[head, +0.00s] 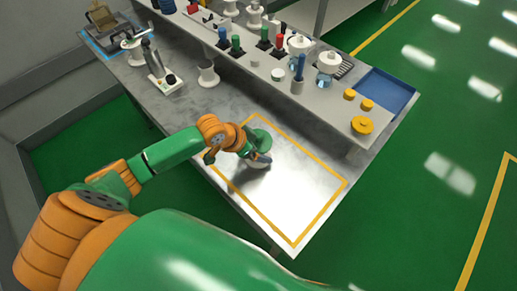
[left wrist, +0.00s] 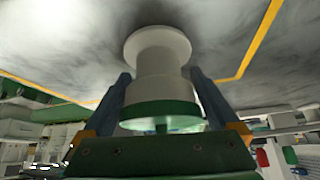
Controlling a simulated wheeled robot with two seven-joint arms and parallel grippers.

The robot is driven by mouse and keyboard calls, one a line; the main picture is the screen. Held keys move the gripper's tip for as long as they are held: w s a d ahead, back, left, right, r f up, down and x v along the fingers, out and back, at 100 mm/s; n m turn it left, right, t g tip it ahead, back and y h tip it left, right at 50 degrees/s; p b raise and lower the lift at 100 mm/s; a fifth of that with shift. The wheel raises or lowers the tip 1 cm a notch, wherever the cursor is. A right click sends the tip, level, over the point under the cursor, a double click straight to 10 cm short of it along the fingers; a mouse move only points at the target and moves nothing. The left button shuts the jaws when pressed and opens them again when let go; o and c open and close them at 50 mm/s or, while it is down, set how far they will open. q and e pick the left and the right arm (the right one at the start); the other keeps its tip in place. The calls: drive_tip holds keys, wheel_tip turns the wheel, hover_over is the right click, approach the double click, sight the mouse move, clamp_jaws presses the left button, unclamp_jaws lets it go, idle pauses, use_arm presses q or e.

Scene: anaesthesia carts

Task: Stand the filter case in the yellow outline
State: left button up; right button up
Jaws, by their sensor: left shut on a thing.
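The filter case, a white spool-shaped body with a green end, is in my left gripper (head: 262,158). In the left wrist view the case (left wrist: 162,68) sits between the two blue fingers, its green end nearest the palm and its white flange toward the grey surface. In the head view its green part (head: 262,138) shows behind the gripper, which hides much of it. The case is over the far left part of the yellow outline (head: 320,214) on the table; the outline also shows in the left wrist view (left wrist: 262,32). I cannot tell whether the flange touches the surface. My right gripper is out of view.
A raised shelf (head: 315,106) with bottles and jars runs behind the outline. A blue tray (head: 386,95) and yellow discs (head: 362,125) are at its right end. A white spool (head: 208,74) and an upright device (head: 160,72) stand on the table at left. The outlined area's right side is bare.

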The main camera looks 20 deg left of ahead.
use_arm(q)
drive_tip(key=shift+f, duration=0.1)
drive_tip(key=o, duration=1.1)
drive_tip(key=shift+a, duration=0.1)
drive_tip(key=shift+r, duration=0.2)
drive_tip(key=v, duration=1.2)
drive_tip(key=shift+p, duration=0.35)
drive_tip(key=shift+f, duration=0.1)
